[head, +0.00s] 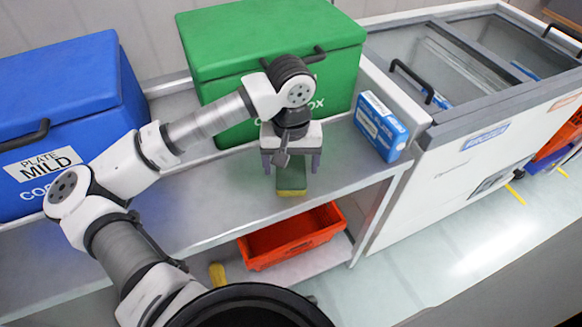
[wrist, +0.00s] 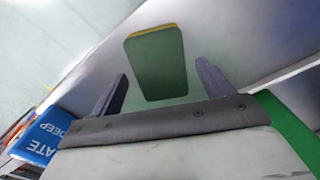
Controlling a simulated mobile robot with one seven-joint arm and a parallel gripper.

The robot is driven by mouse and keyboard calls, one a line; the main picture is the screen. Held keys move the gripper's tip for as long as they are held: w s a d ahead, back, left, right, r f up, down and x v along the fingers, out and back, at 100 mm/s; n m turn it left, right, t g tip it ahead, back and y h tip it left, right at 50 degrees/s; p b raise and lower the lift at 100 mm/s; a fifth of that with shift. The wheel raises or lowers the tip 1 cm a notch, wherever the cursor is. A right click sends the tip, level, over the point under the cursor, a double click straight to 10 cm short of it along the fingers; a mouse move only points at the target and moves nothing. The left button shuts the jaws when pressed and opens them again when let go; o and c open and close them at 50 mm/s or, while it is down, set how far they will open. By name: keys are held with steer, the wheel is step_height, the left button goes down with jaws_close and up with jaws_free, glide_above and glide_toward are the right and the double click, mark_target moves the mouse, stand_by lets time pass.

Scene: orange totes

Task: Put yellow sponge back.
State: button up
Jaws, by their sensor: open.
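The sponge (head: 291,180) has a green top and a yellow edge. It lies flat on the steel shelf in front of the green box, near the shelf's front edge. It also shows in the wrist view (wrist: 157,64), green face to the camera, with a thin yellow strip along one end. My gripper (head: 291,164) points down over the sponge with its fingers apart and nothing between them that I can see held. In the wrist view the fingers (wrist: 162,74) stand on either side of the sponge's outline. The exact height above it is hard to tell.
A green lidded box (head: 215,80) stands behind my gripper, a blue lidded box (head: 60,100) at left. A blue-and-white carton (head: 381,126) stands to the right, beside a glass-topped freezer (head: 440,150). An orange tote (head: 290,238) sits on the lower shelf, with a yellow object (head: 217,275) nearby.

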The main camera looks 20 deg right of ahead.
mark_target(291, 171)
step_height(291, 171, up, 10)
steer(key=shift+b, duration=0.4)
stand_by(0.3)
